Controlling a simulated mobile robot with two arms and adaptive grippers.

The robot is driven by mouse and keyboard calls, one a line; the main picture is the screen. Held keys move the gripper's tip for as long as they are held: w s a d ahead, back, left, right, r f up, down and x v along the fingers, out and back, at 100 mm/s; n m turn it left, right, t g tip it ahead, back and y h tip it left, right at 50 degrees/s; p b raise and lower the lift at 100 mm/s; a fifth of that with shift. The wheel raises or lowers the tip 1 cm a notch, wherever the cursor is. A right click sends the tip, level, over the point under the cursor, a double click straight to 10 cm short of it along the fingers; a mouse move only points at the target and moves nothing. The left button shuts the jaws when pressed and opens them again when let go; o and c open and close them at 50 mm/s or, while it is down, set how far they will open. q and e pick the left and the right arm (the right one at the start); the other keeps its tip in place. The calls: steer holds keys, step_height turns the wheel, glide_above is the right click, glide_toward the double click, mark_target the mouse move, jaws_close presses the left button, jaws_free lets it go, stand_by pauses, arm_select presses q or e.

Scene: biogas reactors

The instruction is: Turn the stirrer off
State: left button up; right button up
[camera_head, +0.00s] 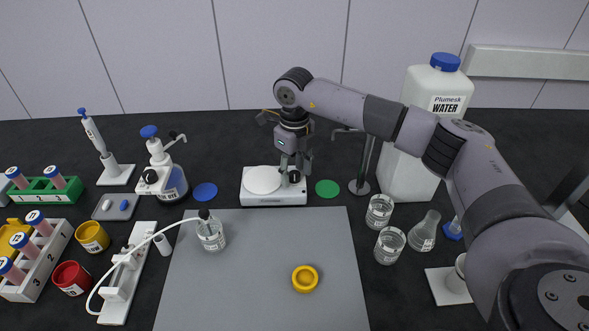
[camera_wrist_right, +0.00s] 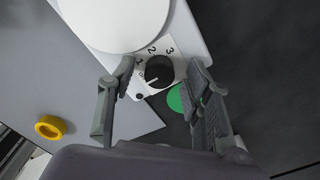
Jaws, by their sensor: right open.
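The white stirrer (camera_head: 256,199) stands at the back middle of the bench with a round white plate on top. Its dark knob (camera_head: 294,177) sits at the right of its top. In the right wrist view, the knob (camera_wrist_right: 160,70) has a scale with 1, 2 and 3 around it. A white pointer line on it slants to the lower left; the exact setting is hard to read. My right gripper (camera_head: 295,168) points down over the knob. It is open, with one finger on each side of the knob; contact cannot be told. My left gripper is out of view.
A green disc (camera_head: 327,188) lies right of the stirrer and a blue disc (camera_head: 205,191) left of it. A metal stand (camera_head: 361,184) and the water canister (camera_head: 407,175) are at right. A grey mat (camera_head: 265,260) with a bottle (camera_head: 211,234) and yellow ring (camera_head: 305,279) lies in front.

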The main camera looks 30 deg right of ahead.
mark_target(294, 174)
step_height(294, 174, up, 12)
stand_by(0.6)
